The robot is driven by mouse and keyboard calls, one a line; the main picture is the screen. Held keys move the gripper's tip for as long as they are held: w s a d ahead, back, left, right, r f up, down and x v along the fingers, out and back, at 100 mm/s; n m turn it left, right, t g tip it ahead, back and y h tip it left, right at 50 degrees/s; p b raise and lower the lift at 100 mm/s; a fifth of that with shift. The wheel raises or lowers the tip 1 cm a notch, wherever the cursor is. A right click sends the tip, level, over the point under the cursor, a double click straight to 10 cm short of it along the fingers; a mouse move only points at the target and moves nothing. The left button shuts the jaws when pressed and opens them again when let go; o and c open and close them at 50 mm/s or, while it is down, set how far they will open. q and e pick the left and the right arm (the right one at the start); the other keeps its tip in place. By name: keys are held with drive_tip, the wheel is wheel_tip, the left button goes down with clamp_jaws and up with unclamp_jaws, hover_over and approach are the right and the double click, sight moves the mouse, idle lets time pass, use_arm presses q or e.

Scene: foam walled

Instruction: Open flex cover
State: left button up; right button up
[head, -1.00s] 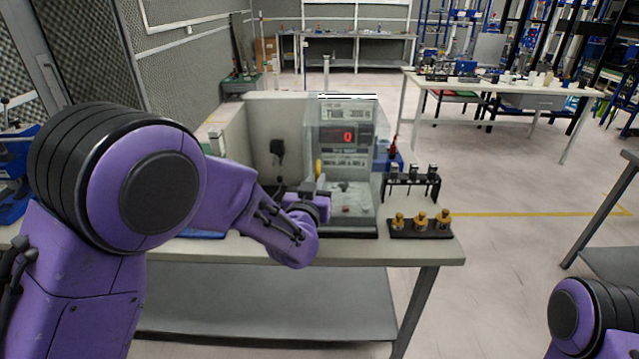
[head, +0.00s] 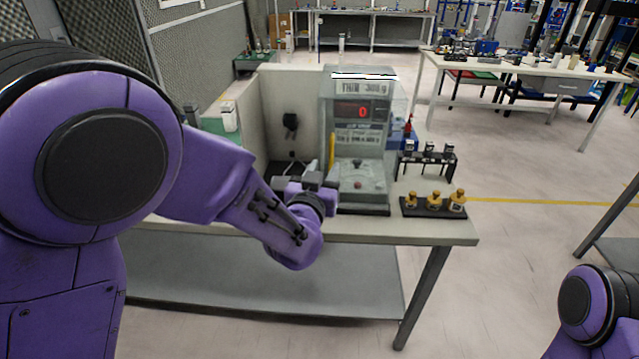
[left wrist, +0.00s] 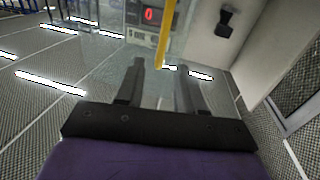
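The clear flex cover (head: 398,130) encloses a grey device with a red "0" display (head: 362,112) on the bench. A yellow upright strip (head: 332,150) runs along the cover's left front edge. My left gripper (head: 318,181) is at the bench front, just below and in front of that strip. In the left wrist view, its two dark fingers (left wrist: 160,80) stand apart with nothing held between them. The yellow strip (left wrist: 166,35) shows beyond the fingertips; the exact gap to it cannot be told. My right gripper is out of view; only part of the right arm shows.
A pale wall panel (head: 290,95) with a black fitting stands left of the device. To the right are a black rack (head: 427,160) and a dark tray (head: 432,207) with brass weights. The floor right of the bench (head: 540,235) is clear.

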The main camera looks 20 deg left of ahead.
use_arm(q)
drive_tip(key=s, duration=0.4)
drive_tip(key=shift+s, duration=0.2)
drive_tip(key=s+a+f+n+g+y, duration=0.1)
drive_tip(key=s+a+f+n+g, duration=0.15)
drive_tip(key=f, duration=0.55)
drive_tip(key=s+a+f+n+g, duration=0.1)
drive_tip(key=s+a+f+g, duration=0.2)
drive_tip(key=f, duration=0.5)
drive_tip(key=s+a+f+n+g+y, duration=0.1)
drive_tip(key=s+a+f+n+g, duration=0.2)
drive_tip(key=f, duration=0.5)
drive_tip(key=s+a+f+g, duration=0.3)
drive_tip(key=s+f, duration=0.5)
drive_tip(key=s, duration=0.4)
drive_tip(key=s+a+f+g, duration=0.3)
drive_tip(key=s+f, duration=0.5)
drive_tip(key=s, duration=0.4)
drive_tip(key=shift+s+f+y, duration=0.15)
drive_tip(key=shift+f+y, duration=0.2)
drive_tip(key=shift+y, duration=0.05)
